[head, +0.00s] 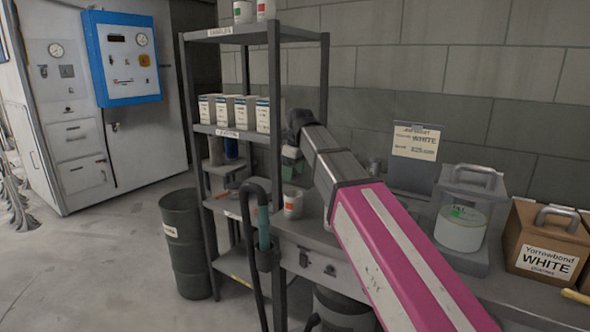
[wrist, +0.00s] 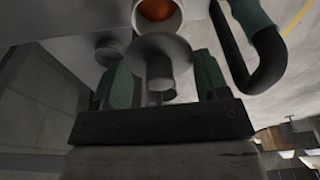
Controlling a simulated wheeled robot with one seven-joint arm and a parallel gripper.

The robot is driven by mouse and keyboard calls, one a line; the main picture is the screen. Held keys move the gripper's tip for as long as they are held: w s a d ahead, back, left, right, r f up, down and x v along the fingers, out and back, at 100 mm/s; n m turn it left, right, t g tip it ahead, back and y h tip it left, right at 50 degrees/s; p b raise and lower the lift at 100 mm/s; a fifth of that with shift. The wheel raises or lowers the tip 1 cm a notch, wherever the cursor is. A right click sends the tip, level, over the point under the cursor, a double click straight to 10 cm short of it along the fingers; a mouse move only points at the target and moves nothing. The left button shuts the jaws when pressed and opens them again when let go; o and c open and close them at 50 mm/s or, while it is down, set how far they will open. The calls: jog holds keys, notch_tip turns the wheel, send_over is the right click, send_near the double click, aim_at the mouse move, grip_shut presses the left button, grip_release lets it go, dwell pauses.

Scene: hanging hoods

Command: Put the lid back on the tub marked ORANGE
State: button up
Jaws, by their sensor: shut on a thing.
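My gripper (wrist: 160,88), with green fingers, is shut on the knob of a grey round lid (wrist: 150,52) in the wrist view. An open white tub with orange contents (wrist: 157,10) shows just past the lid's edge, partly cut off by the frame. The lid is apart from the tub's opening or overlaps its rim; I cannot tell which. In the head view my gripper (head: 291,165) is small and partly hidden by my arm, above a white tub with an orange-red mark (head: 292,205) on the bench. The lid is not clear there.
A shelf rack (head: 229,132) with white boxes stands left of my gripper. A black hose with a teal sleeve (head: 264,228) rises close by, also in the wrist view (wrist: 268,55). A clear hood over a white tub (head: 461,228) and a WHITE box (head: 545,245) stand right.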

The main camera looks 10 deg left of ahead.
jog(key=shift+f, duration=2.55)
jog(key=shift+f, duration=0.15)
dwell(0.3)
jog(key=o, duration=1)
jog(key=shift+r, duration=3.5)
jog(key=shift+c, duration=0.2)
grip_shut()
